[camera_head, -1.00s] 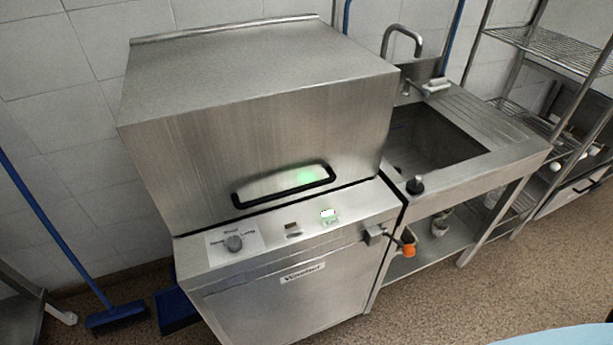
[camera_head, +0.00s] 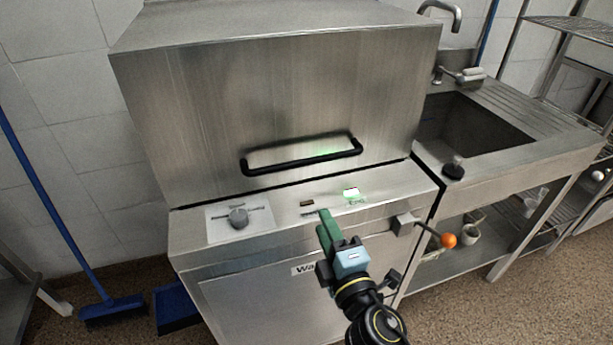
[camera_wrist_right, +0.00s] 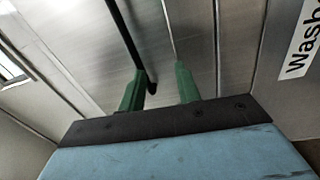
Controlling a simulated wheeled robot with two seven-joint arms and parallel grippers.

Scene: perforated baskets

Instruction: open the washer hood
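The steel washer hood (camera_head: 280,100) is down, with a thin dark gap between its lower edge and the control panel. Its black bar handle (camera_head: 300,163) runs across the lower front of the hood. The handle also shows in the right wrist view (camera_wrist_right: 126,38), its end seen between my fingers but apparently beyond them. My right gripper (camera_head: 322,215) has green fingers and is in front of the panel, below the handle. In the right wrist view its fingers (camera_wrist_right: 158,76) are apart with nothing gripped. My left gripper is not in view.
The control panel (camera_head: 285,205) has a knob (camera_head: 238,217) and a lit display. A lever with an orange ball (camera_head: 448,240) sticks out at the right. A sink (camera_head: 475,130) stands to the right. A blue broom (camera_head: 112,308) stands at the left.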

